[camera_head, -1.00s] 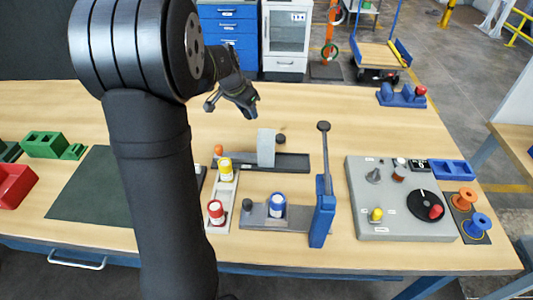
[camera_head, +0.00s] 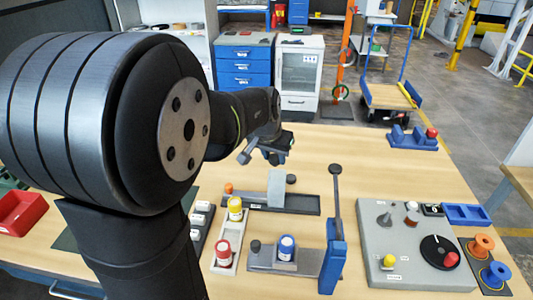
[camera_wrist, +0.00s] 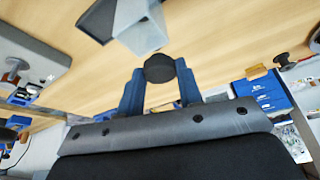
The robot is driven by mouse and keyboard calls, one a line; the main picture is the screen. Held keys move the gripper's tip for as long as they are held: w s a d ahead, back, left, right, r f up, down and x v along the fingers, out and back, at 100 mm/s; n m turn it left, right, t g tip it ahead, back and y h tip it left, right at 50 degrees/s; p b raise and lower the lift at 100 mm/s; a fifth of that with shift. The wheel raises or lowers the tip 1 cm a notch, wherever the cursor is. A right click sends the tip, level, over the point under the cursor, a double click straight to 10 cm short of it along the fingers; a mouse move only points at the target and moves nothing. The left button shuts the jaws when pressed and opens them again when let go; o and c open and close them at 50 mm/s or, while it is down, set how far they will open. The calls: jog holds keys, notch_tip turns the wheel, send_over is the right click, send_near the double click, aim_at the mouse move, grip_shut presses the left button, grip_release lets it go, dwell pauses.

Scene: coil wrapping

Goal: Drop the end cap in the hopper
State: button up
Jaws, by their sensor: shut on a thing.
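A dark round end cap (camera_wrist: 160,68) sits between the tips of my gripper (camera_wrist: 160,88) in the wrist view, with a blue finger on each side of it. The gripper is shut on it. In the head view my gripper (camera_head: 276,152) is above the back of the bench, and what it holds cannot be made out there. No label marks the hopper. A light grey box-like piece (camera_wrist: 143,32) lies ahead of the cap in the wrist view, with a darker part beside it. A grey upright block (camera_head: 276,188) stands on a dark tray in the head view.
A small dark round piece (camera_head: 291,179) is beside the block. A grey control panel (camera_head: 400,275) is at right. The back of the bench is mostly clear.

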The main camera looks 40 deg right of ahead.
jog(key=shift+s+a+r+n, duration=0.2)
jog(key=shift+s, duration=0.35)
jog(key=shift+s+a+r+n, duration=0.2)
jog(key=shift+s, duration=0.3)
jog(key=shift+f, duration=1.85)
jog(key=o, duration=1)
jog(key=v, duration=1.7)
jog(key=shift+s+a+r, duration=0.1)
jog(key=shift+s+r, duration=0.05)
jog(key=shift+s, duration=0.15)
